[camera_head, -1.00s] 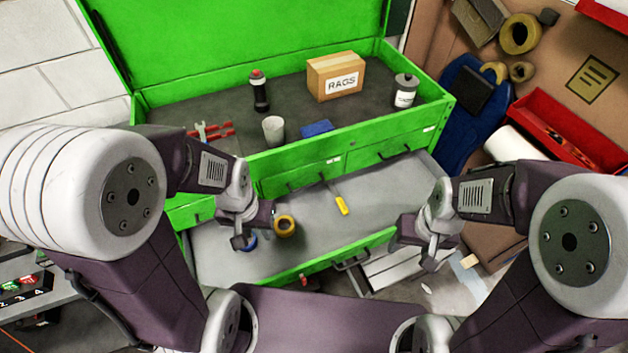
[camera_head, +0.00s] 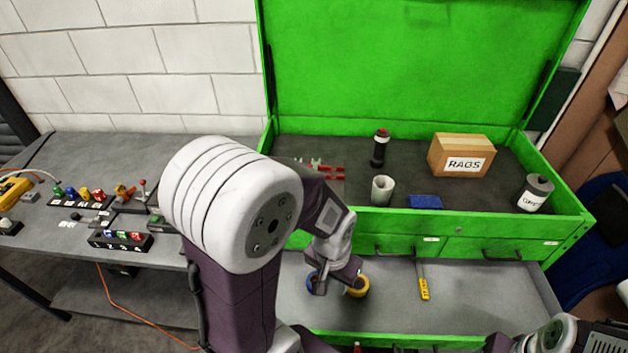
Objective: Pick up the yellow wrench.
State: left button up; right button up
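I see no tool that is clearly a yellow wrench. A tool with a yellow handle (camera_head: 424,288) and a thin grey shaft lies in the open grey-lined drawer (camera_head: 480,295) of the green tool chest; its exact kind is hard to tell. My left gripper (camera_head: 334,284) hangs over the left part of the drawer, left of that tool, in front of a blue tape roll (camera_head: 311,283) and a yellow tape roll (camera_head: 359,287). Its finger gap is unclear, and it seems to hold nothing. Only part of my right arm shows at the bottom right; its fingertips are outside the frame.
The chest's upper tray holds red-handled tools (camera_head: 325,170), a dark bottle (camera_head: 380,149), a grey cup (camera_head: 382,189), a blue item (camera_head: 425,201), a RAGS box (camera_head: 461,155) and a canister (camera_head: 535,193). A grey bench (camera_head: 80,150) with small colored parts stands left.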

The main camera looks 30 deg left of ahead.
aim_at(422, 281)
jog(key=l+u, duration=0.2)
jog(key=u, duration=0.3)
jog(key=i+l+u, duration=0.1)
jog(key=l+u, duration=0.15)
jog(key=u, duration=0.2)
jog(key=l+u, duration=0.25)
jog(key=u, duration=0.25)
